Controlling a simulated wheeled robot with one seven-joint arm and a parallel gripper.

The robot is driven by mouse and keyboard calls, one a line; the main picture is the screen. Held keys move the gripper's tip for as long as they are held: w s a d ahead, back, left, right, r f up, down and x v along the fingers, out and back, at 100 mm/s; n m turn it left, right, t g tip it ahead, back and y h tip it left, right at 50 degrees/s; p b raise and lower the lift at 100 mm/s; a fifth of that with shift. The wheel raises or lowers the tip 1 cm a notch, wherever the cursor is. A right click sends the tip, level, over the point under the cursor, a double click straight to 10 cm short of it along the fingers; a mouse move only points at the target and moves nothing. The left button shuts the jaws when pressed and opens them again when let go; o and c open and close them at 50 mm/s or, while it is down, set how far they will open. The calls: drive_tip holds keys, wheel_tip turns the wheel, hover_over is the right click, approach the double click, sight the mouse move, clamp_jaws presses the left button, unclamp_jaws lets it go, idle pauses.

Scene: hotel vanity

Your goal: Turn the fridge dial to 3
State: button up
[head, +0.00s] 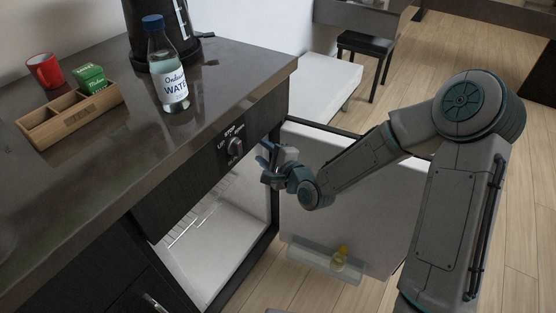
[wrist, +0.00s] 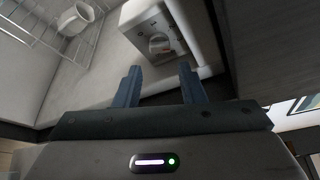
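In the wrist view a white housing (wrist: 152,22) inside the fridge carries a small round dial (wrist: 160,45), ahead of my fingers. Its markings are too small to read. My gripper (wrist: 159,72) is open, its two dark blue fingers apart with nothing visible between them. In the head view my gripper (head: 264,157) is at the open fridge's front, beside the dark panel. That panel carries a separate knob (head: 235,146) with lettering including "STOP". The fridge door (head: 330,190) stands open. The inner dial is hidden in the head view.
A wire rack (wrist: 42,32) with a white cylindrical object (wrist: 76,18) is inside the fridge. A water bottle (head: 168,75), wooden box (head: 68,118) and red mug (head: 44,70) stand on the counter (head: 90,190). A door shelf (head: 310,256) holds a yellow item (head: 340,258).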

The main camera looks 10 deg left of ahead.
drive_tip(key=p+v, duration=0.1)
drive_tip(key=v, duration=0.6)
idle(0.3)
drive_tip(key=s+d+r+n+g+h+p, duration=0.35)
drive_tip(key=d+r+n+h+p, duration=0.6)
drive_tip(key=d+r+p, duration=0.55)
drive_tip(key=s+d+r+n+g+p, duration=0.1)
drive_tip(key=s+d+r+p, duration=0.2)
drive_tip(key=s+r, duration=0.2)
drive_tip(key=s+d+r+n+g+h+p, duration=0.1)
drive_tip(key=s+d+r+g+p, duration=0.1)
drive_tip(key=s+r, duration=0.3)
drive_tip(key=s+d+r+n+g+h+p, duration=0.1)
drive_tip(key=s+d+r+p, duration=0.2)
drive_tip(key=r, duration=0.6)
drive_tip(key=shift+s+d+g+p, duration=0.35)
drive_tip(key=shift+s+d, duration=0.1)
drive_tip(key=shift+s, duration=0.55)
